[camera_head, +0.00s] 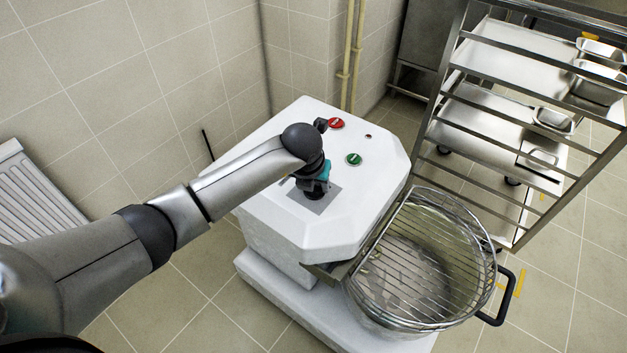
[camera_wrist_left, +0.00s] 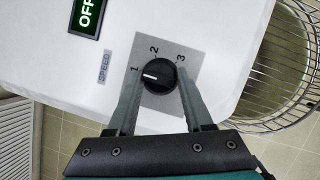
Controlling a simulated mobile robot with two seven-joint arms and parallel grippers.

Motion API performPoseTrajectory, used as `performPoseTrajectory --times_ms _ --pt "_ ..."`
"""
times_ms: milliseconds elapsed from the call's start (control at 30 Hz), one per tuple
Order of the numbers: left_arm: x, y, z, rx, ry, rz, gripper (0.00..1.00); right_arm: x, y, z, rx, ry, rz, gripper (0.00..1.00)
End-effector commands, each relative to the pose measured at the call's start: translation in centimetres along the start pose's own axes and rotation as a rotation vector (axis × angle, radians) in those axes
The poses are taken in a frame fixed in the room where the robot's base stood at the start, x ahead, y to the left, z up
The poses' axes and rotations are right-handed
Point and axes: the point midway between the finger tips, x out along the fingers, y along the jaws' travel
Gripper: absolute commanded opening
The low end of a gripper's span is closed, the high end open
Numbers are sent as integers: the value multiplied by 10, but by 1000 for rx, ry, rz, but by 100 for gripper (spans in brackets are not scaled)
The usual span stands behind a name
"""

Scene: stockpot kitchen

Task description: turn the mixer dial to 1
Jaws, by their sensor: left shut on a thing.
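The white mixer (camera_head: 350,215) stands in the middle of the head view. Its black speed dial (camera_wrist_left: 158,75) sits on a grey plate (camera_wrist_left: 187,62) marked 1, 2 and 3 in the left wrist view. The dial's white mark points left in that view, at or close to the 1. My left gripper (camera_wrist_left: 159,78) has one finger on each side of the dial and is shut on it. In the head view my left gripper (camera_head: 314,184) reaches down onto the mixer top and mostly hides the dial. My right gripper is in neither view.
A red button (camera_head: 336,123) and a green button (camera_head: 354,159) are on the mixer top. A lit OFF display (camera_wrist_left: 87,15) is near the dial. A bowl with a wire guard (camera_head: 425,265) is at the mixer's front right. A metal rack (camera_head: 480,130) stands behind right.

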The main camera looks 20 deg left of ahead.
Motion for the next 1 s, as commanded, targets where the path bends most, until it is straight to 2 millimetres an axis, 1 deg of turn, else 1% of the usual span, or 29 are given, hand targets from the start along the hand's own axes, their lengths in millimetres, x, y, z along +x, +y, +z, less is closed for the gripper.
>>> performPoseTrajectory --times_ms 567,600,833,1000 --pt "0 0 0 -30 0 12 0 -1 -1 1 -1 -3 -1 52" --pt "0 0 0 -30 0 12 56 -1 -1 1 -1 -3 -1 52" --pt "0 0 0 -28 0 12 81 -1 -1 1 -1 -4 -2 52" --pt "0 0 0 -28 0 12 81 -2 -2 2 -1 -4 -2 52"
